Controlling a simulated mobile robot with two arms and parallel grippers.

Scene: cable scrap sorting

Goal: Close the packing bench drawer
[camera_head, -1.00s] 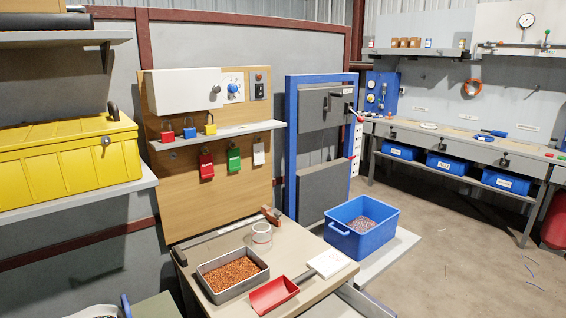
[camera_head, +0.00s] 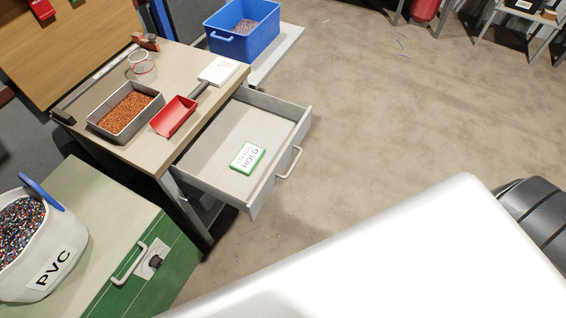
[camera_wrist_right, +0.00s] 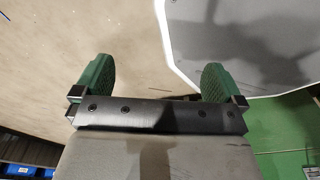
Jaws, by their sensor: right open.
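The packing bench drawer (camera_head: 215,155) is pulled out of the bench (camera_head: 99,57) in the head view. It is a grey tray with a bar handle (camera_head: 289,162) on its front panel. A green and white card marked HOLD (camera_head: 247,158) lies inside it. In the right wrist view my right gripper (camera_wrist_right: 156,78) is open, its two green fingers apart with nothing between them. The drawer cannot be made out in that view. My left gripper is not in view.
On the bench are a tray of copper granules (camera_head: 91,118), a red scoop (camera_head: 174,117) and a white pad (camera_head: 220,70). A blue bin (camera_head: 247,41) stands behind. A green cabinet (camera_head: 118,255) with a PVC bucket (camera_head: 50,252) is at the left. Floor right of the drawer is clear.

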